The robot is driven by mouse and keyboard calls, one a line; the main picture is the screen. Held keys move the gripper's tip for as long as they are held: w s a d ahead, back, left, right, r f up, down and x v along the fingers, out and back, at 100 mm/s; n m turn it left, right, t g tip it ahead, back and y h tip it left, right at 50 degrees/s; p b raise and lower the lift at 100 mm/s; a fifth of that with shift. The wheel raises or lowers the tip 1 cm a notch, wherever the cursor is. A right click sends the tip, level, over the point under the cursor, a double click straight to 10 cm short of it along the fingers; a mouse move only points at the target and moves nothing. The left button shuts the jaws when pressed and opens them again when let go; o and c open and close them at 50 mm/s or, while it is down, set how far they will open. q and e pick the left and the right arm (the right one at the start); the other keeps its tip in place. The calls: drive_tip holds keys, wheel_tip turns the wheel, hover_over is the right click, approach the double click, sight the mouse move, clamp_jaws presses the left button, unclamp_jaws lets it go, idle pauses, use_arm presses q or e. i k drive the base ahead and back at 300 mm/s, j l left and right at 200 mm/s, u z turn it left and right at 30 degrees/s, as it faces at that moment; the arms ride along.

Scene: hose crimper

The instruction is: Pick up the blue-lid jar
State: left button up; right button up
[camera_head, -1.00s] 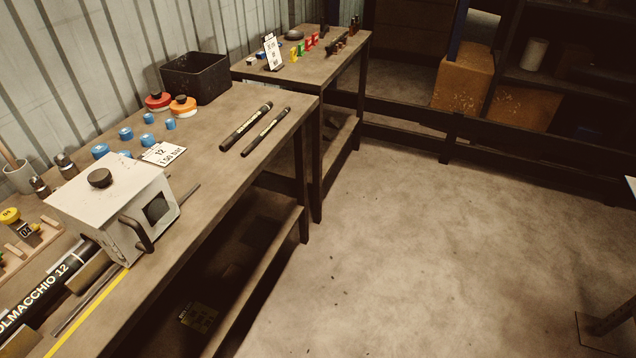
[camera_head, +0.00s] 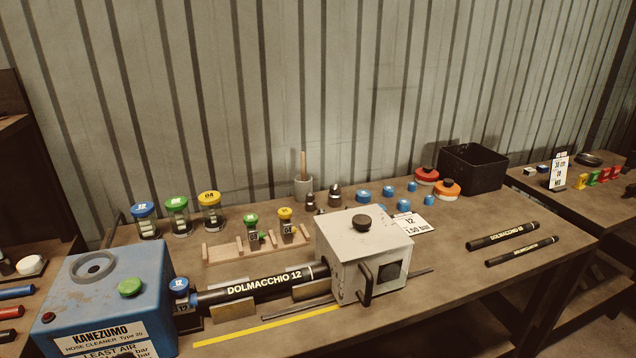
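A clear jar with a blue lid (camera_head: 145,222) stands upright at the back left of the workbench, its lid marked with a number that looks like 12. Beside it to the right are a green-lid jar (camera_head: 178,216) and a yellow-lid jar (camera_head: 211,212). A smaller blue-topped piece (camera_head: 180,289) stands at the front left, between the blue machine and the black hose end. Neither of my grippers is in view.
The blue hose cleaner (camera_head: 112,295) stands in front of the jars at the left. A wooden rack (camera_head: 225,252), a black hose (camera_head: 262,287) and the white crimper box (camera_head: 362,260) lie to the right. The corrugated wall is close behind the bench.

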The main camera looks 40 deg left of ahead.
sight(143, 213)
drive_tip(key=u, duration=1.2)
